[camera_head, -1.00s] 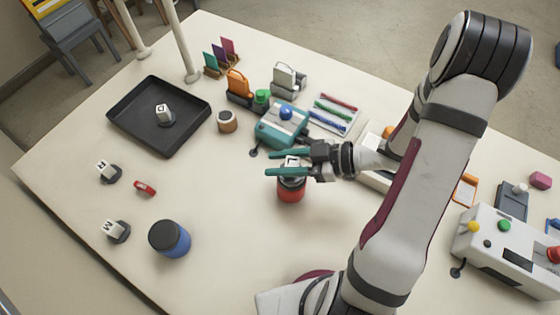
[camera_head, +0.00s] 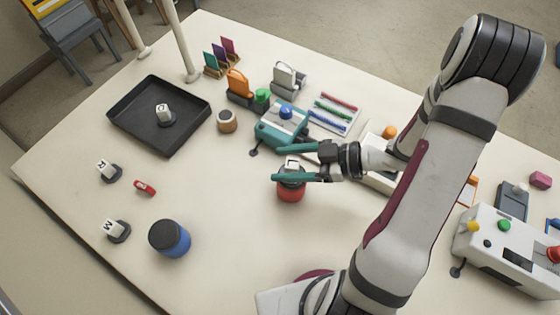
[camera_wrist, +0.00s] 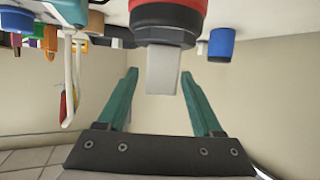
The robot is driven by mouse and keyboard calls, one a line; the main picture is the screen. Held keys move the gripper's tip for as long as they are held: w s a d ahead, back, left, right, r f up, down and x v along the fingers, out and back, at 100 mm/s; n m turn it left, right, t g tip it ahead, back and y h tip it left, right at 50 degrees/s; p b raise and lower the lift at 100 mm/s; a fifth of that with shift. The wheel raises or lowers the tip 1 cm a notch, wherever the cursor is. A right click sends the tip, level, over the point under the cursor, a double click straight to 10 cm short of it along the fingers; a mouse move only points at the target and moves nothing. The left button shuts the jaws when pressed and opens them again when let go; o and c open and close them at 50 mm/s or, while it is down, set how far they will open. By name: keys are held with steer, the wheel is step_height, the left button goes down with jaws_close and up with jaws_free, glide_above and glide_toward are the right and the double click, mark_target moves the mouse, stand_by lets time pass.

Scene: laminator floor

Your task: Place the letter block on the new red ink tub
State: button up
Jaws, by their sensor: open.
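A white letter block (camera_head: 291,164) with a dark base sits on top of the red ink tub (camera_head: 291,192) near the table's middle. My gripper (camera_head: 279,163) is open, with its two green fingers on either side of the block. In the wrist view the picture is upside down: the white block (camera_wrist: 163,72) hangs between the spread fingers, with visible gaps at both sides. The black base or lid and the red tub (camera_wrist: 172,6) show above it there. The letter on this block cannot be read.
A black tray (camera_head: 187,139) holding another letter block stands at the back left. A teal device (camera_head: 281,125) stands close behind my gripper.

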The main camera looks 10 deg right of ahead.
steer(key=v, duration=1)
steer(key=w+d+r+m+t+h, duration=0.2)
steer(key=w+d+r+m+h, duration=0.25)
steer(key=w+h, duration=0.25)
steer(key=w+d+r+m+t+h, duration=0.3)
steer(key=w+d+m+h, duration=0.15)
steer(key=w+h, duration=0.2)
steer(key=s+a+m+g+y, duration=0.1)
steer(key=s+a+m+g, duration=0.4)
steer(key=s+a, duration=0.5)
steer(key=s+a+m+g+y, duration=0.2)
steer(key=s+a+m+g, duration=0.3)
steer(key=s+a, duration=0.5)
steer(key=s, duration=0.6)
steer(key=shift+s+a+f, duration=0.2)
steer(key=shift+s+f, duration=0.1)
steer(key=shift+s, duration=0.1)
